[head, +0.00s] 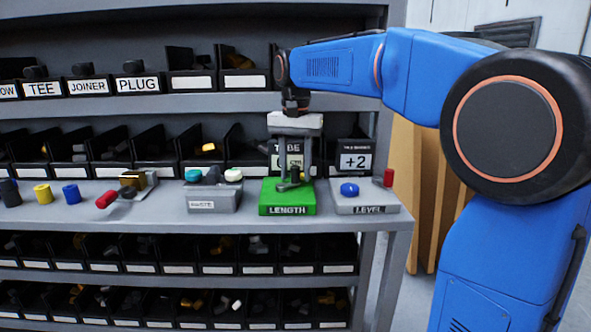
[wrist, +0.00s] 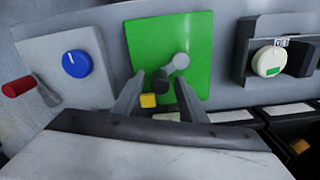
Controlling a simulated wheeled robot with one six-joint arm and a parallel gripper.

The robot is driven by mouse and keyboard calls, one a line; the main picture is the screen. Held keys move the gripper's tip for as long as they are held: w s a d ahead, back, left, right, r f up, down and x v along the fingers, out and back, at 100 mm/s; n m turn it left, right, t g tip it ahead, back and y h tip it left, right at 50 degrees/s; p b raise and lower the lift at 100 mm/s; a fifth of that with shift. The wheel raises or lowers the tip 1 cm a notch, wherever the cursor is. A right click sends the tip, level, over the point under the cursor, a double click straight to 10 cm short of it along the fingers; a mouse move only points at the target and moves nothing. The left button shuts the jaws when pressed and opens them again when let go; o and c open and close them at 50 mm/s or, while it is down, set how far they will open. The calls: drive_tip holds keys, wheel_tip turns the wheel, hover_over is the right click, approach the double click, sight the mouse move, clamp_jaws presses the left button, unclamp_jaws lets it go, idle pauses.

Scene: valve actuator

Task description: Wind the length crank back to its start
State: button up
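My gripper (head: 294,178) points down over the block. In the wrist view its two fingers (wrist: 162,84) stand apart on either side of the dark handle, with gaps showing. The display behind the block is mostly hidden by my gripper.
The LEVEL block (head: 366,208) with a blue knob and red handle stands close right, a "+2" display (head: 355,160) behind it. A grey block (head: 213,201) with knobs stands left. A small yellow piece (wrist: 148,100) shows between my fingers; its place is unclear. Bins fill the shelves.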

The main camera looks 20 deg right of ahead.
clamp_jaws()
drive_tip(key=n, duration=0.1)
drive_tip(key=w+n, duration=0.1)
drive_tip(key=n, duration=0.1)
drive_tip(key=a+n, duration=0.1)
drive_tip(key=n, duration=0.1)
drive_tip(key=shift+w, duration=0.35)
drive_tip(key=n, duration=0.2)
drive_tip(key=a+n, duration=0.1)
drive_tip(key=shift+w+n, duration=0.3)
drive_tip(key=shift+w, duration=0.05)
drive_tip(key=shift+w+a+n, duration=0.15)
drive_tip(key=shift+a+n, duration=0.05)
drive_tip(key=shift+n, duration=0.45)
drive_tip(key=shift+w+a+n, duration=0.1)
drive_tip(key=shift+a+n, duration=0.1)
drive_tip(key=shift+n, duration=0.45)
